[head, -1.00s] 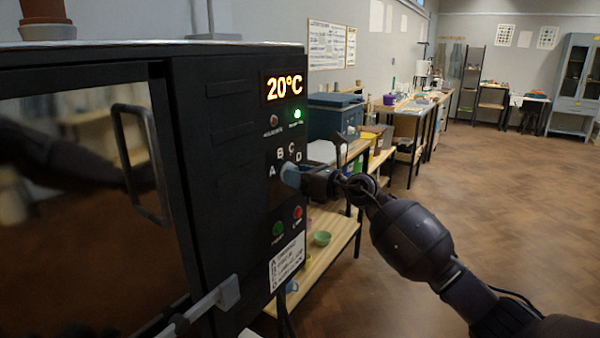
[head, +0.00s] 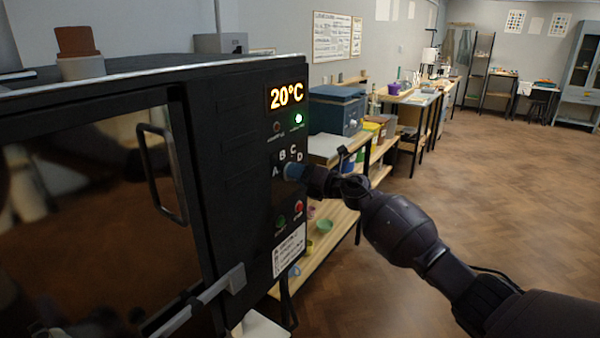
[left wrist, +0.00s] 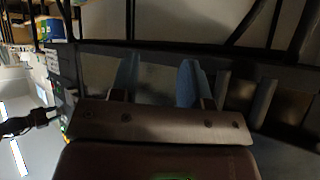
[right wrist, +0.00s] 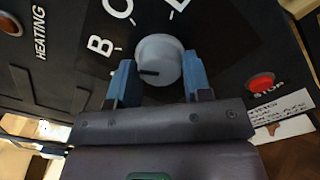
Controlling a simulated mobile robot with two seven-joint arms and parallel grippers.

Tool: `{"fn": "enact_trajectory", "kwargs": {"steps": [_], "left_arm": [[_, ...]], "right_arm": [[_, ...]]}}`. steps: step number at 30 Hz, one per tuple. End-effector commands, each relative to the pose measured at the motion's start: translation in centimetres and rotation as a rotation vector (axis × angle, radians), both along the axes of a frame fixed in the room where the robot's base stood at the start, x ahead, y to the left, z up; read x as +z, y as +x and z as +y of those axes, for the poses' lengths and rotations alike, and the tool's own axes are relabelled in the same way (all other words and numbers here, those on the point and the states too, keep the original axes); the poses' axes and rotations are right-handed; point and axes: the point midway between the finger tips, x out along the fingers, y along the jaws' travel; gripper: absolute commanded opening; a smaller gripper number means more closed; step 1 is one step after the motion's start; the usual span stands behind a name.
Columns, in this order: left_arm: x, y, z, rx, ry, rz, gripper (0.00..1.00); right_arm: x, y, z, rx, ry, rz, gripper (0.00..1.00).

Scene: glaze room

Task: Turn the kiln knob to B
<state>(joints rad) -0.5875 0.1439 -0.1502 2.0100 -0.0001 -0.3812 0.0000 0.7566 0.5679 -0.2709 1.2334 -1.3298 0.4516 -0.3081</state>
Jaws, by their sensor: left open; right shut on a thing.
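The kiln's grey round knob (right wrist: 158,52) sits on the black control panel. In the right wrist view its dark pointer mark points left, a little below the letter B (right wrist: 98,45). C and D show further round; A is hidden there but shows in the head view (head: 275,170). My right gripper (right wrist: 160,78) is shut on the knob, one blue finger on each side. In the head view the right gripper (head: 303,175) reaches the panel from the right. My left gripper (left wrist: 158,78) is open, with nothing between its blue fingers, in front of a dark surface.
Above the knob the kiln's display (head: 287,95) reads 20°C, with a lit green lamp (head: 298,118). A red stop button (right wrist: 261,82) is close to the right fingers. The kiln door handle (head: 163,173) is left of the panel. A wooden shelf (head: 325,240) stands behind; the floor at right is clear.

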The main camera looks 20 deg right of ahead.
Motion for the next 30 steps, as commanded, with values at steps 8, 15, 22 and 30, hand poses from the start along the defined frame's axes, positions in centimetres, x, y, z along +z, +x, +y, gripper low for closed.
{"fn": "enact_trajectory", "kwargs": {"steps": [8, 15, 22, 30], "left_arm": [[0.17, -0.04, 0.01, 0.001, 0.000, -0.002, 0.43], [0.14, -0.14, 0.03, 0.002, -0.001, -0.001, 0.43], [0.17, -0.13, 0.02, 0.001, 0.000, -0.001, 0.43], [0.33, -0.08, 0.03, 0.002, -0.001, -0.003, 0.43]], "right_arm": [[-0.08, -0.01, -0.01, 0.000, 0.013, 0.012, 0.22], [-0.10, -0.01, -0.01, -0.001, 0.012, 0.010, 0.48], [-0.06, 0.00, 0.00, 0.000, 0.013, 0.010, 0.70], [-0.02, -0.30, -0.28, -0.001, 0.011, 0.010, 0.70]]}}
